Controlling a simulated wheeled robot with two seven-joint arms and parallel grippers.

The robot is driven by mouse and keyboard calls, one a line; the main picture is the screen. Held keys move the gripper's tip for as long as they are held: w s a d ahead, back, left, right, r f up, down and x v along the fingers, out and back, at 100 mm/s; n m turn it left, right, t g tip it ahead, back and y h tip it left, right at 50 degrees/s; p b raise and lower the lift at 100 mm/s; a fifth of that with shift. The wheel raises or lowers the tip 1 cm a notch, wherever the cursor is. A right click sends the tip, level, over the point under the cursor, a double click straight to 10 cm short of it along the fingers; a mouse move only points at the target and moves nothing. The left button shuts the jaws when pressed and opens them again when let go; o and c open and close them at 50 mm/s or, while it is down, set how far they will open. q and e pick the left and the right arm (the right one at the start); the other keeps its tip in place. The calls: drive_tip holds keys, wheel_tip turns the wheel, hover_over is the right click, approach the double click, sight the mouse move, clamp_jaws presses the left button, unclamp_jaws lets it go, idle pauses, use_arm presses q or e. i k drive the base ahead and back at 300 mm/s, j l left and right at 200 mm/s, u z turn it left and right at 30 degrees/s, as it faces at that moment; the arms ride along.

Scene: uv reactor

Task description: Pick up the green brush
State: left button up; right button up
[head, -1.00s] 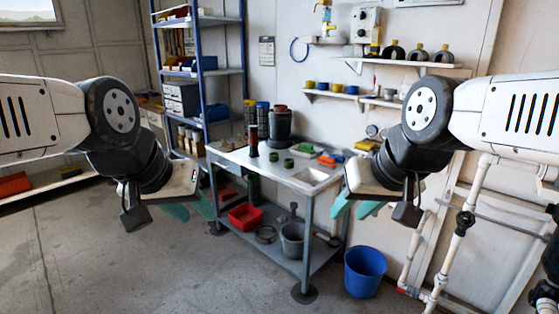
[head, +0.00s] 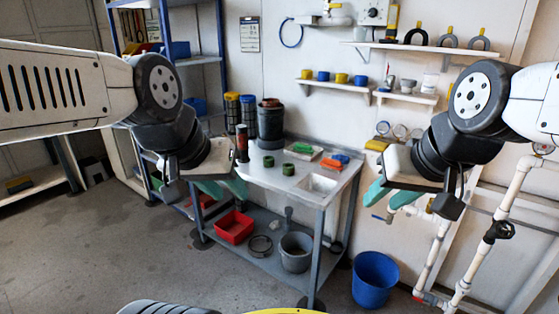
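The green brush appears to be the small green item (head: 302,148) at the back of the grey workbench (head: 270,184). It lies beside an orange item (head: 330,163) and a blue item (head: 340,158), and its shape is too small to make out fully. My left gripper (head: 222,189) has its teal fingers apart and empty, in front of the bench's left end in the picture. My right gripper (head: 390,195) also has its fingers apart and empty, to the right of the bench. Neither gripper touches the green item.
Two green rings (head: 288,169), a dark red-and-black cylinder (head: 242,143) and a black canister (head: 270,125) stand on the bench. A red bin (head: 235,227) and grey bucket (head: 296,252) sit on its lower shelf. A blue bucket (head: 375,279) and white pipes (head: 489,230) are at right.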

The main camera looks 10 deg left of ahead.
sight(302, 148)
drive_tip(key=i+j, duration=1.15)
drive_tip(key=i, duration=0.15)
drive_tip(key=i+j, duration=1.2)
drive_tip(key=i+l+z, duration=0.05)
drive_tip(key=i, duration=0.05)
